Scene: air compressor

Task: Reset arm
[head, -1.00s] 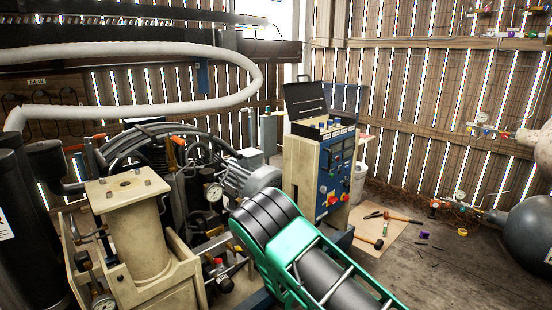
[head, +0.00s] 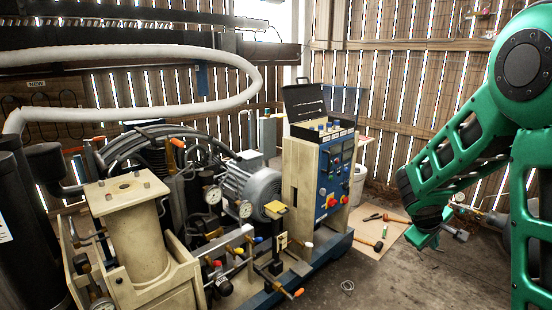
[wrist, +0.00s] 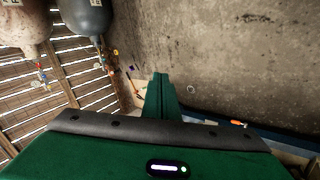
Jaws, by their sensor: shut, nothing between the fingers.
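My green arm stands folded at the right side of the head view. My gripper (head: 428,240) hangs low at the end of it, in front of the wooden wall and over the floor. In the wrist view my gripper's fingers (wrist: 162,95) are together, with nothing between them. The fingertips point at bare concrete floor (wrist: 225,55) and touch nothing that I can see.
The compressor with its blue control panel (head: 337,177) fills the left and middle. A mat (head: 365,238) with tools lies on the floor left of my gripper. Tanks (wrist: 88,18) stand near the wall. The floor between is mostly clear.

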